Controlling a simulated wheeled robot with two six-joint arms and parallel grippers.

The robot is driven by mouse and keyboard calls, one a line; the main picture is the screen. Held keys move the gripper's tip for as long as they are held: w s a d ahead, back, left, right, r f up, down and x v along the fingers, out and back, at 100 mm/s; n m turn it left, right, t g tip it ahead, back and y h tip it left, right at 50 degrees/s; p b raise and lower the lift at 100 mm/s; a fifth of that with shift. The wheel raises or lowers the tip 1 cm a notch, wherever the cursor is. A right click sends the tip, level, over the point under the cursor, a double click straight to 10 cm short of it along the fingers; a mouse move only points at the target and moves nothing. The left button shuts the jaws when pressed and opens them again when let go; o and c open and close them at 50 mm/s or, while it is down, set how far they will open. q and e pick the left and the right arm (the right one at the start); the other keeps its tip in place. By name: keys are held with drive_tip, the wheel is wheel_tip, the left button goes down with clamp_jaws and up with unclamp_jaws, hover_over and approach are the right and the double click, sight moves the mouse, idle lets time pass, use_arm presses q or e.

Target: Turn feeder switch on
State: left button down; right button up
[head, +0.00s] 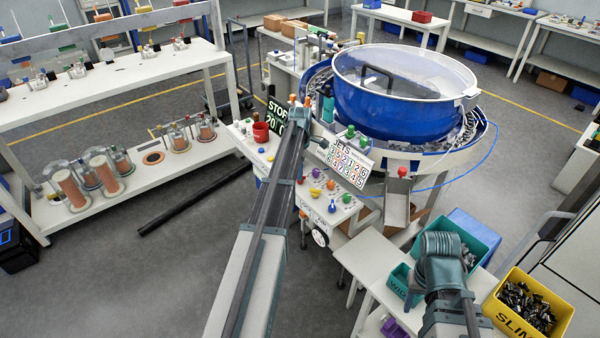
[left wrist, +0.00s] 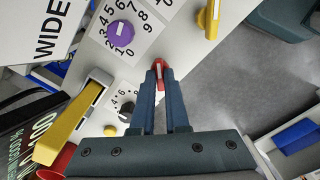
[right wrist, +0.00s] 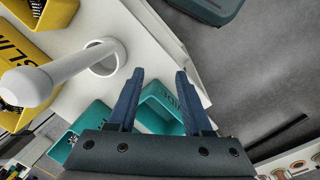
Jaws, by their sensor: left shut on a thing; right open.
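In the left wrist view, my left gripper (left wrist: 158,76) is shut on a small red switch handle (left wrist: 158,65) with a white stripe, on a pale control panel (left wrist: 185,55). No label for the red handle is readable, and its on or off position is unclear. A purple dial (left wrist: 120,33) with numbers around it sits to its upper left, and a yellow lever (left wrist: 210,18) to its upper right. In the head view, my left forearm hides the red handle and the fingertips. My right gripper (right wrist: 157,95) is open and empty above teal bins.
A blue bowl feeder (head: 390,105) stands behind the panel. In the left wrist view, a yellow handle (left wrist: 72,120) and a black knob (left wrist: 126,107) lie left of my left fingers. A yellow bin (head: 528,305) of parts and a teal bin (head: 455,235) stand at the right.

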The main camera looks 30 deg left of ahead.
use_arm(q)
drive_tip(key=shift+m, duration=0.3)
drive_tip(key=m, duration=0.3)
drive_tip(key=shift+m, duration=0.3)
drive_tip(key=m, duration=0.4)
drive_tip(key=shift+m, duration=0.3)
drive_tip(key=m, duration=0.4)
drive_tip(key=shift+m, duration=2.5)
drive_tip(key=c, duration=0.9)
unclamp_jaws()
